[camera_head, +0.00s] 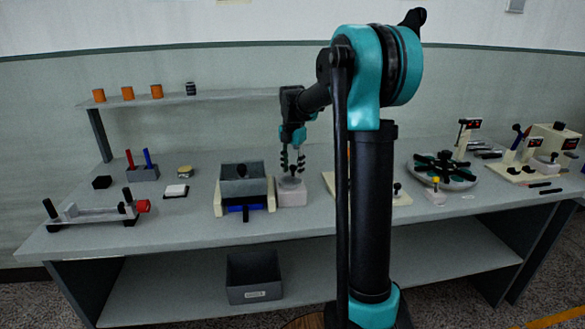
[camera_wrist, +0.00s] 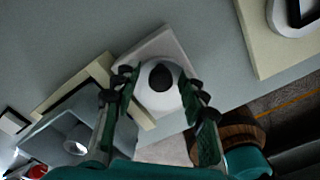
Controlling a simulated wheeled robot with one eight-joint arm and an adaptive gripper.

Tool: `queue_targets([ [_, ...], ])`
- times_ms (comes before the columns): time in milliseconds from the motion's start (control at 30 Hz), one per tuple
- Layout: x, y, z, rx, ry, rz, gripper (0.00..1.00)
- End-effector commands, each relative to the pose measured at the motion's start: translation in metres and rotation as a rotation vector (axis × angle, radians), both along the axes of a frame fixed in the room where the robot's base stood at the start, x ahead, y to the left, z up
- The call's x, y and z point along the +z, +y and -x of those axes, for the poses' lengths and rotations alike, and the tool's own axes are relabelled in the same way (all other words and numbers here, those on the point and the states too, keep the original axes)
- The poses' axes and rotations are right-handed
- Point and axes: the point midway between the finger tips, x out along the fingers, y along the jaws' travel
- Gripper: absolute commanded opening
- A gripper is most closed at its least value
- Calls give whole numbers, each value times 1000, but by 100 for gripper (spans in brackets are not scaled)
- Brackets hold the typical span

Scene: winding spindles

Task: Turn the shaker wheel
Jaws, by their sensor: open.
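A round pale wheel with a dark knob on its middle sits on a white block (camera_head: 292,197), right of a grey open box (camera_head: 243,187) between cream rails. I take this to be the shaker wheel (camera_wrist: 158,99). My gripper (camera_head: 292,165) points down just above the wheel. In the wrist view its open fingers (camera_wrist: 157,88) stand on both sides of the dark knob (camera_wrist: 160,77). Whether they touch the wheel I cannot tell. Nothing is held between them.
A blue part (camera_head: 243,207) shows under the grey box. A round grey tray (camera_head: 455,181) with dark pieces stands at the right. A red-knobbed rail fixture (camera_head: 95,213) is at the far left. A shelf (camera_head: 215,97) with small orange cylinders runs behind. The front left tabletop is clear.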

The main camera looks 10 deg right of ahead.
Motion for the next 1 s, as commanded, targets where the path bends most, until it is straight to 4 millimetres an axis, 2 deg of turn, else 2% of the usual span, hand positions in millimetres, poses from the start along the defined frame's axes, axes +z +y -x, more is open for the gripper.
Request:
queue_targets([
  [100,0,0,0,0,0,0,41],
  [433,0,0,0,0,0,0,0],
  [767,1,-1,0,-26,0,0,0],
  [1000,1,-4,2,-147,0,0,0],
])
